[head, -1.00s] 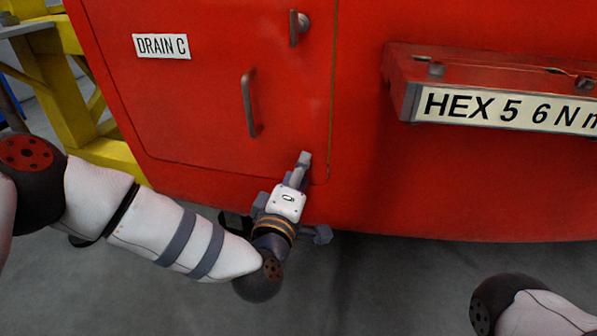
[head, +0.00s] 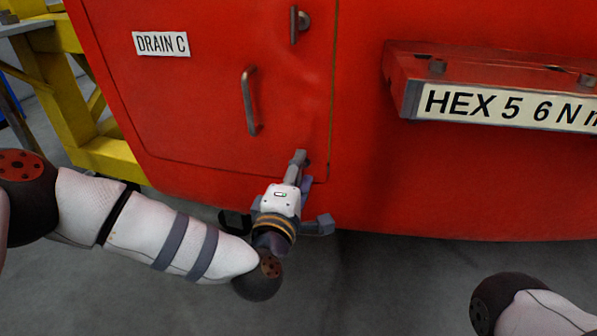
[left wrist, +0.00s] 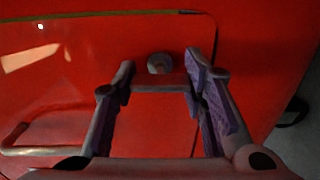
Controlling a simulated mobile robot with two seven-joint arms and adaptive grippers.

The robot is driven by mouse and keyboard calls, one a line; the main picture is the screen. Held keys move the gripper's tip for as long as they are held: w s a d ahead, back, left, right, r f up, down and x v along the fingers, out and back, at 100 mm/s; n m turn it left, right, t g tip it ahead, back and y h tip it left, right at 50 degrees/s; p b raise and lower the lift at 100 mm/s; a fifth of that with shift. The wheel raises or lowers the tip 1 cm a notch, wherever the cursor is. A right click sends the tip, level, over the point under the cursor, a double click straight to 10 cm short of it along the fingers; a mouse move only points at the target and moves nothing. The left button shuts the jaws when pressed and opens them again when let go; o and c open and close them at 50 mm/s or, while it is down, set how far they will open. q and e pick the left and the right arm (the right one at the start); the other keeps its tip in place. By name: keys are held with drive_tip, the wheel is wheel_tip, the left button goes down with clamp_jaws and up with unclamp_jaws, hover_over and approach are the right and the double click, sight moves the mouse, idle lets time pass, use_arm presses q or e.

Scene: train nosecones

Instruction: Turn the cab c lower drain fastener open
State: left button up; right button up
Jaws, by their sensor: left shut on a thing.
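The red cab door (head: 190,90) carries a "DRAIN C" label (head: 161,44). My left gripper (head: 298,165) is at the door's lower right corner. In the left wrist view, the lower drain fastener (left wrist: 160,64) shows as a round grey boss with a bar across it. My left gripper (left wrist: 158,84) has its two fingers on either side of that bar and is shut on it. In the head view the gripper mostly hides this fastener. My right gripper is out of view; only part of my right arm shows at the bottom right.
An upper fastener (head: 299,24) sits near the door's right edge. A grey door handle (head: 250,101) is left of my gripper. A red ledge (head: 490,75) with a "HEX 5 6 N" label juts out at the right. A yellow frame (head: 65,95) stands at the left.

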use_arm(q)
drive_tip(key=o, duration=1.2)
drive_tip(key=v, duration=1.2)
